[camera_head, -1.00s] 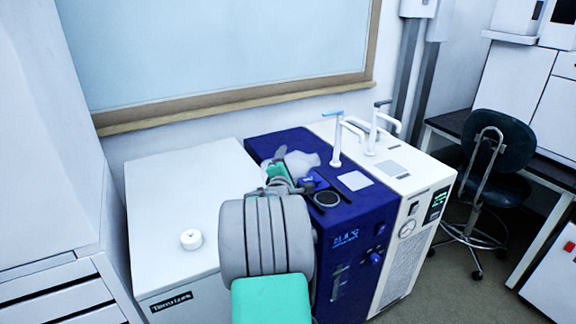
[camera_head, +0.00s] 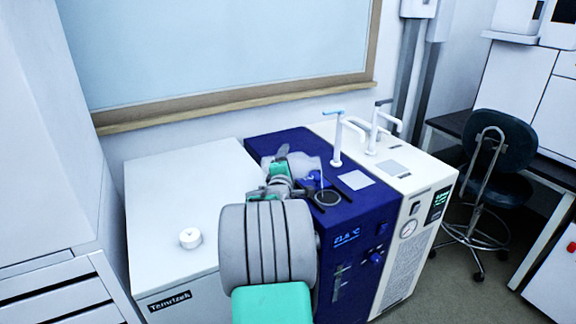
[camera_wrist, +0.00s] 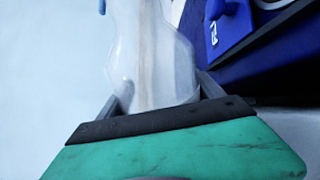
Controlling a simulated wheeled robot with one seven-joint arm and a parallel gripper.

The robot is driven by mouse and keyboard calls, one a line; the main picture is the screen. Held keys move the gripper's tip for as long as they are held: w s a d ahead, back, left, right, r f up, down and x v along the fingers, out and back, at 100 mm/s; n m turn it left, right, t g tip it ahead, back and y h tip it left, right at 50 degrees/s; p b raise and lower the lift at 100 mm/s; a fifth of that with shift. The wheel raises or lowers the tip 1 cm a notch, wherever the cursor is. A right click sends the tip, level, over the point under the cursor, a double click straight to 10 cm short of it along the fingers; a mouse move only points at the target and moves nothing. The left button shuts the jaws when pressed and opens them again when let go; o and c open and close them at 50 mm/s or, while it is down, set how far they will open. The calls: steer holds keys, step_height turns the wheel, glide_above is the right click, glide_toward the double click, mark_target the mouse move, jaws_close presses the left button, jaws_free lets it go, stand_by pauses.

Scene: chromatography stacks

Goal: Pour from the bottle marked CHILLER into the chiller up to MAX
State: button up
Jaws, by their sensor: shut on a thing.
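My gripper (camera_head: 284,172) is shut on a pale translucent bottle (camera_wrist: 150,60). The bottle also shows in the head view (camera_head: 305,167), tilted to the right over the top of a dark blue unit (camera_head: 262,150). The unit has a lit display in °C and a vertical level window (camera_head: 338,284) on its front; the level and marks are too small to read. A round filler opening (camera_head: 327,198) lies just below and right of the bottle. A thin pale line runs between the bottle and the opening; I cannot tell whether it is liquid. No bottle label is readable.
A white cabinet (camera_head: 175,210) with a round white knob (camera_head: 190,238) adjoins the blue unit on the left. A cream unit (camera_head: 415,190) with a dial adjoins it on the right. White bent taps (camera_head: 337,145) rise behind the opening. A stool (camera_head: 490,150) stands further right.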

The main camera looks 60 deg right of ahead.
steer(key=shift+r, duration=0.15)
steer(key=shift+m+b, duration=0.45)
steer(key=shift+m, duration=0.15)
steer(key=shift+m+b, duration=0.3)
steer(key=shift+b, duration=0.1)
steer(key=shift+s+d+m+b, duration=0.15)
steer(key=shift+m+b, duration=0.45)
steer(key=shift+b, duration=1.4)
stand_by(3.9)
stand_by(0.5)
